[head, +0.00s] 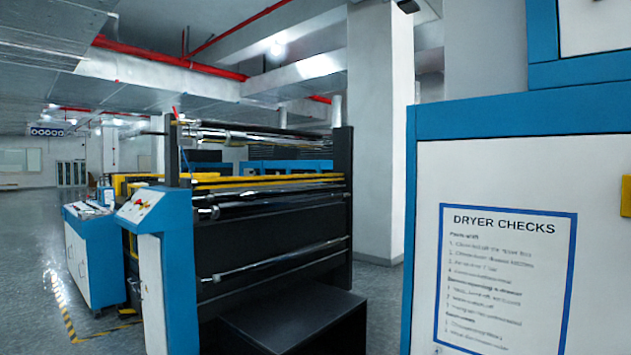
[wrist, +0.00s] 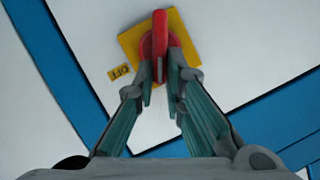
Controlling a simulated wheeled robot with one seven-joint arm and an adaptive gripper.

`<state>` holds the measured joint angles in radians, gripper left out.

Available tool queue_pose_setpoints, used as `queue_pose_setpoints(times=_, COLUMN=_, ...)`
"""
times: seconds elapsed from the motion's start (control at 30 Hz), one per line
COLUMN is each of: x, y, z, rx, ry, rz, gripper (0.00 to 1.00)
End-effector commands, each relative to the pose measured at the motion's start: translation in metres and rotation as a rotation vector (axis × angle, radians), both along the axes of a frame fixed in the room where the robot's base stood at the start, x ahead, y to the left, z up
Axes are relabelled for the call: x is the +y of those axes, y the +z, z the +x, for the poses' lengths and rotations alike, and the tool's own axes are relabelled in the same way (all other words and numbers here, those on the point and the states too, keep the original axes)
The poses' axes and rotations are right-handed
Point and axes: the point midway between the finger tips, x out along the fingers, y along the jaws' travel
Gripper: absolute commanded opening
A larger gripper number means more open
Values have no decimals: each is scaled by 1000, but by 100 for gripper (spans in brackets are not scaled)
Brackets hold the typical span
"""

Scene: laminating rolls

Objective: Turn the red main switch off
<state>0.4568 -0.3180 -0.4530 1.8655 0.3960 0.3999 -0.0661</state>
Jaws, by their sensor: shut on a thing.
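The red main switch (wrist: 159,35) is in the wrist view at top middle, a red handle on a yellow square plate (wrist: 130,43). A small yellow label reading OFF (wrist: 120,73) is on the white panel to its lower left. My gripper (wrist: 160,75) reaches up from the bottom of the wrist view, its two fingers shut on the lower part of the red handle. The fingertips hide part of the handle and its base. In the head view, only a yellow plate edge (head: 626,196) shows at the right border; the switch and my gripper are out of that view.
The white and blue cabinet (head: 520,125) with a DRYER CHECKS notice (head: 505,280) fills the right of the head view. A laminating machine (head: 270,220) with rolls stands left of it, with blue control consoles (head: 90,245). Grey floor is open at far left.

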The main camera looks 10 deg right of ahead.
Motion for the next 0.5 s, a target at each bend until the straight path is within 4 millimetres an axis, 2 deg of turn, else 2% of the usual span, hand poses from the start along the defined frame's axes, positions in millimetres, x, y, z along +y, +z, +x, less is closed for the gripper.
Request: queue_pose_setpoints(times=0.5, x=-8, y=-14, z=-8, rx=-378, ry=0, rz=319, gripper=0)
